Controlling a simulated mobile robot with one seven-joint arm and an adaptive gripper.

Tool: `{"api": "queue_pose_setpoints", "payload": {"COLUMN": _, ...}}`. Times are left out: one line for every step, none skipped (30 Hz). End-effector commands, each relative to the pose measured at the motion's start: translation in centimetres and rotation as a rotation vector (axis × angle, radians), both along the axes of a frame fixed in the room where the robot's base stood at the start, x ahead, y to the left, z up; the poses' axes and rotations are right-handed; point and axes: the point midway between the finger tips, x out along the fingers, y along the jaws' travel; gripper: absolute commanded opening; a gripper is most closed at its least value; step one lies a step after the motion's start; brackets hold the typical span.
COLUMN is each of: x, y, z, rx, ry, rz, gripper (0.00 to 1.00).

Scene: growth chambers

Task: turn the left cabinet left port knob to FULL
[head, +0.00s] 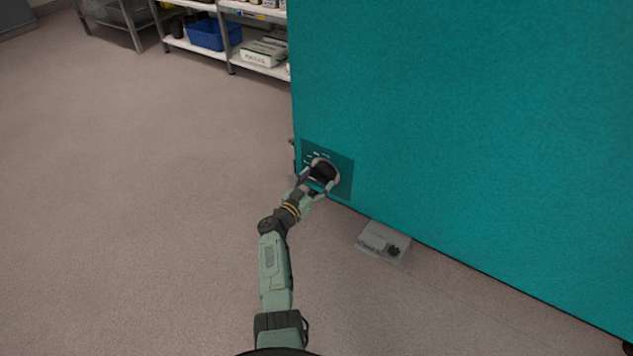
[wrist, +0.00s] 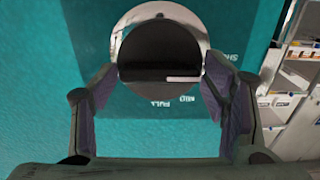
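The left port knob shows in the wrist view as a dark round knob (wrist: 158,52) in a silver ring, on a darker teal panel (head: 343,187) low at the cabinet's left corner. It is partly hidden in the head view (head: 323,171). A white mark (wrist: 183,79) lies on the right of its lower part. The labels appear upside down: FULL (wrist: 160,104) below, MID (wrist: 187,98) to its right and SHUT (wrist: 223,57) at the right. I cannot tell which label the mark meets. My gripper (head: 318,179) has one finger against each side of the knob.
The teal cabinet (head: 460,120) fills the right of the head view. A small grey box (head: 383,241) with a black knob sits low by its bottom edge. Shelves with a blue crate (head: 212,34) stand at the back. The floor (head: 140,200) at left is clear.

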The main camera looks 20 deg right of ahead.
Motion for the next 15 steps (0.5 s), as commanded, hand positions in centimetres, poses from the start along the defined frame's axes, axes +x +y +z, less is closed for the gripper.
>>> {"api": "queue_pose_setpoints", "payload": {"x": -0.01, "y": 0.01, "z": -0.01, "rx": 0.000, "ry": 0.000, "rz": 0.000, "gripper": 0.62}}
{"api": "queue_pose_setpoints", "payload": {"x": -0.01, "y": 0.02, "z": -0.02, "rx": 0.000, "ry": 0.000, "rz": 0.000, "gripper": 0.60}}
{"api": "queue_pose_setpoints", "payload": {"x": -0.01, "y": 0.02, "z": -0.02, "rx": 0.000, "ry": 0.000, "rz": 0.000, "gripper": 0.57}}
{"api": "queue_pose_setpoints", "payload": {"x": -0.01, "y": 0.02, "z": -0.02, "rx": 0.000, "ry": 0.000, "rz": 0.000, "gripper": 0.55}}
{"api": "queue_pose_setpoints", "payload": {"x": -0.01, "y": 0.02, "z": -0.02, "rx": 0.000, "ry": 0.000, "rz": 0.000, "gripper": 0.53}}
{"api": "queue_pose_setpoints", "payload": {"x": -0.01, "y": 0.02, "z": -0.02, "rx": 0.000, "ry": 0.000, "rz": 0.000, "gripper": 0.51}}
{"api": "queue_pose_setpoints", "payload": {"x": -0.01, "y": 0.02, "z": -0.02, "rx": 0.000, "ry": 0.000, "rz": 0.000, "gripper": 0.49}}
{"api": "queue_pose_setpoints", "payload": {"x": -0.01, "y": 0.02, "z": -0.02, "rx": 0.000, "ry": 0.000, "rz": 0.000, "gripper": 0.47}}
{"api": "queue_pose_setpoints", "payload": {"x": -0.01, "y": 0.02, "z": -0.02, "rx": 0.000, "ry": 0.000, "rz": 0.000, "gripper": 0.44}}
{"api": "queue_pose_setpoints", "payload": {"x": 0.00, "y": 0.02, "z": -0.03, "rx": 0.000, "ry": 0.000, "rz": 0.000, "gripper": 0.42}}
{"api": "queue_pose_setpoints", "payload": {"x": 0.00, "y": 0.02, "z": -0.03, "rx": 0.000, "ry": 0.000, "rz": 0.000, "gripper": 0.40}}
{"api": "queue_pose_setpoints", "payload": {"x": 0.00, "y": 0.02, "z": -0.03, "rx": 0.000, "ry": 0.000, "rz": 0.000, "gripper": 0.37}}
{"api": "queue_pose_setpoints", "payload": {"x": -0.01, "y": 0.03, "z": -0.03, "rx": 0.000, "ry": 0.000, "rz": 0.000, "gripper": 0.35}}
{"api": "queue_pose_setpoints", "payload": {"x": -0.01, "y": 0.03, "z": -0.03, "rx": 0.000, "ry": 0.000, "rz": 0.000, "gripper": 0.33}}
{"api": "queue_pose_setpoints", "payload": {"x": -0.01, "y": 0.03, "z": -0.03, "rx": 0.000, "ry": 0.000, "rz": 0.000, "gripper": 0.32}}
